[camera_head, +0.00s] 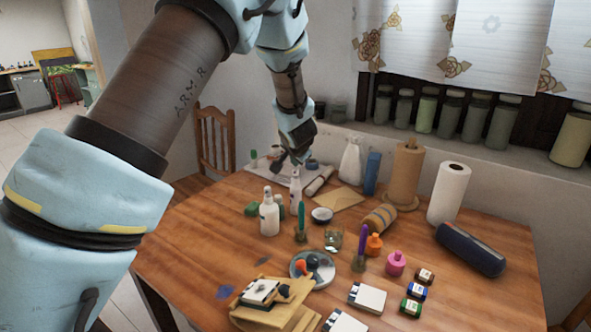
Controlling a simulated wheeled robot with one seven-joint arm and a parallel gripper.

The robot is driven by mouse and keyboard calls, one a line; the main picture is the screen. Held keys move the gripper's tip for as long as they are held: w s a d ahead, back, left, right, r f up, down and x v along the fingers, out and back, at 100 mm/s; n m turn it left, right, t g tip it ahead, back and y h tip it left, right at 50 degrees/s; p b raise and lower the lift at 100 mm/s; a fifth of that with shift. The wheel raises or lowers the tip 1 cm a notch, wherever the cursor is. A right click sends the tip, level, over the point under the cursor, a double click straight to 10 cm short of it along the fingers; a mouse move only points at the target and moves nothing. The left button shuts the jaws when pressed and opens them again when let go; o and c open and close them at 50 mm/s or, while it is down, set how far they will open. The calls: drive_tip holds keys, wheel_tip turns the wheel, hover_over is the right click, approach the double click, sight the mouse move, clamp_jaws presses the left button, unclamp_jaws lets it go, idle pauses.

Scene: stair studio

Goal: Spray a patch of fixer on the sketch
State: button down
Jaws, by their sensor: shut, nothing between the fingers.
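My gripper (287,158) is at the far left of the wooden table, low over or just behind a pale sheet of paper (262,171), which may be the sketch. It looks shut and holds nothing; its fingertips are small and dark here. No drawing can be made out on the sheet. Two white bottles, one in front (269,216) and one just behind it to the right (295,188), stand upright near the table's middle left. A larger white bottle (350,162) stands upright at the back. I cannot tell which bottle holds the fixer.
A wooden table (455,300) carries many items. A paper roll (448,193), brown roll (404,175) and blue case (470,248) stand or lie at right. Small ink bottles (396,263), a round dish (312,266) and notepads (367,297) crowd the front. A chair (214,140) stands behind.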

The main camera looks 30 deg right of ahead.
drive_tip(key=shift+f, duration=0.5)
idle(0.7)
drive_tip(key=shift+r, duration=0.1)
drive_tip(key=shift+r+p, duration=0.9)
drive_tip(key=shift+p, duration=0.05)
wheel_tip(320, 180, up, 6)
drive_tip(key=p, duration=0.7)
idle(2.3)
